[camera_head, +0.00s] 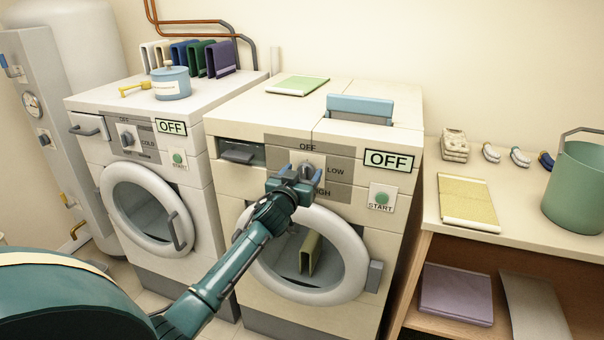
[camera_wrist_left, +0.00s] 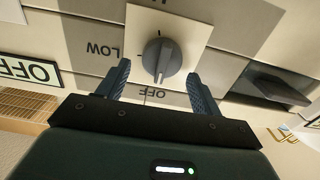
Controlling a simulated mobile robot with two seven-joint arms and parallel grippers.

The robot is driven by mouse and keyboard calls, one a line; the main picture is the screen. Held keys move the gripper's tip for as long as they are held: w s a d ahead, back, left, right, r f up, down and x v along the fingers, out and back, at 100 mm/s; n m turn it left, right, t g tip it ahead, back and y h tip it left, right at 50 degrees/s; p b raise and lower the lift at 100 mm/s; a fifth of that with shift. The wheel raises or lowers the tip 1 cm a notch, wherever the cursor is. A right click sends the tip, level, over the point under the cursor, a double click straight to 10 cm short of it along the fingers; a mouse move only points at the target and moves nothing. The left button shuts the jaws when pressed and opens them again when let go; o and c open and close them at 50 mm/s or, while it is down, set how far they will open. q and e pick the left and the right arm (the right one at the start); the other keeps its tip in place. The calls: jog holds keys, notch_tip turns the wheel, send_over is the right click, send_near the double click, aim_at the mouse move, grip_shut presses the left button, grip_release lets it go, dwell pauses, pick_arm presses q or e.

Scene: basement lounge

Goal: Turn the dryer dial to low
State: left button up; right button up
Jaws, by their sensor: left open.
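The dryer (camera_head: 232,190) is the cream front-loading machine on the right. Its grey dial (camera_wrist_left: 162,60) sits on a panel with OFF above, LOW to the right and HIGH below in the head view. The wrist view shows these labels upside down, with the dial's ridge lined up toward OFF. My left gripper (camera_head: 292,180) is in front of the dial and partly hides it. In the wrist view its open fingers (camera_wrist_left: 158,72) stand on either side of the dial, with gaps visible. The dryer's display (camera_head: 388,160) reads OFF. My right gripper is not in view.
A START button (camera_head: 381,199) is right of the dial. The washer (camera_head: 90,150) stands left. A wooden table (camera_head: 510,250) with a green bucket (camera_head: 575,185) stands right.

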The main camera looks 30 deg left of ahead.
pick_arm(q)
jog(key=shift+w, duration=0.1)
jog(key=shift+c, duration=0.3)
jog(key=c, duration=0.9)
jog(key=shift+m, duration=0.3)
jog(key=m, duration=0.3)
jog(key=shift+d, duration=0.2)
jog(key=m, duration=0.4)
jog(key=shift+w+d+f, duration=0.1)
jog(key=shift+d+f, duration=0.05)
jog(key=shift+d, duration=0.05)
jog(key=m, duration=0.4)
jog(key=shift+d+f+m, duration=0.15)
jog(key=shift+f+m, duration=0.05)
jog(key=shift+m, duration=0.1)
jog(key=shift+f+m, duration=0.2)
jog(key=shift+m, duration=1.6)
